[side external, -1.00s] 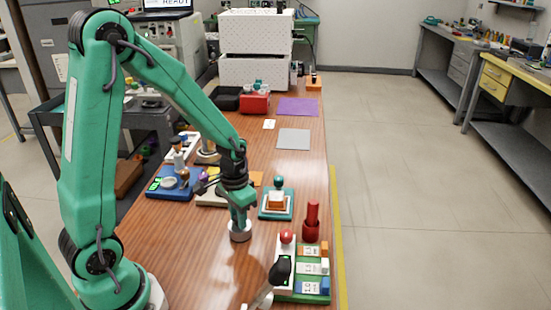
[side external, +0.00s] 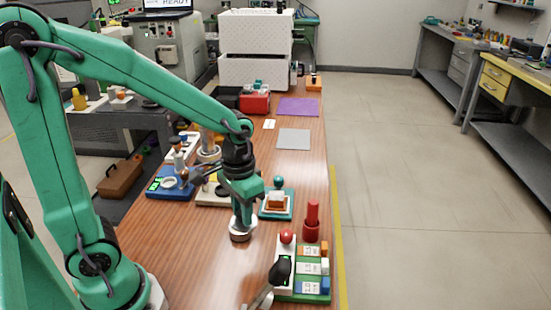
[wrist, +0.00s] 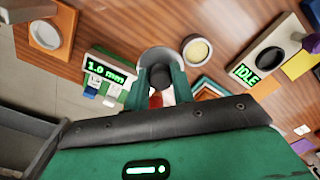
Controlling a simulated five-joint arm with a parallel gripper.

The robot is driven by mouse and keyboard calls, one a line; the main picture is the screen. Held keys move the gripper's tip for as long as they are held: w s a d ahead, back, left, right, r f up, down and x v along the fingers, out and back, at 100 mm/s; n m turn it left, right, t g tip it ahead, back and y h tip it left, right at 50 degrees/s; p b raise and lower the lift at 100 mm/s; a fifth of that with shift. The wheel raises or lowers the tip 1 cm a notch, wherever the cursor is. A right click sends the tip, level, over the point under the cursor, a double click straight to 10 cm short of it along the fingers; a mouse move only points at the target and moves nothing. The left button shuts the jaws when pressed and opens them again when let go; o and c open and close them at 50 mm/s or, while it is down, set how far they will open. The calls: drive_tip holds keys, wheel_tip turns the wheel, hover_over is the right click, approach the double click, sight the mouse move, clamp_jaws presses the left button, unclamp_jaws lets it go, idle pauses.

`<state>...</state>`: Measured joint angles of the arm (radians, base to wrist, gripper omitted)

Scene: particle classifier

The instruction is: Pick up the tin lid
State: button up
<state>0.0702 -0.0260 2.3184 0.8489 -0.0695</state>
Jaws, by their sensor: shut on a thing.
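My gripper (wrist: 157,88) is shut on the dark knob of the tin lid, a round grey metal disc (wrist: 160,54). In the side external view, my gripper (side external: 240,222) points down at the lid over the front middle of the wooden bench. The lid's rim shows low around the fingertips there. I cannot tell from these frames how far it is above what lies under it. A round metal dish with yellowish contents (wrist: 197,50) shows just right of the lid in the wrist view.
A green-trayed block set with a red knob (side external: 305,270) and a red post (side external: 312,222) stand to the right. A teal-framed tray (side external: 276,205) and a blue device (side external: 172,184) lie behind. A grey mat (side external: 294,139) and purple mat (side external: 298,107) lie farther back.

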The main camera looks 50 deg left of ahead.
drive_tip(key=shift+s+d+r, duration=0.25)
drive_tip(key=shift+d+r, duration=0.15)
drive_tip(key=shift+d, duration=0.25)
drive_tip(key=shift+s+d+r, duration=0.25)
drive_tip(key=shift+d+r, duration=0.2)
drive_tip(key=shift+d, duration=0.15)
drive_tip(key=shift+s+d+r, duration=0.25)
drive_tip(key=shift+d+r, duration=0.15)
drive_tip(key=shift+d, duration=0.25)
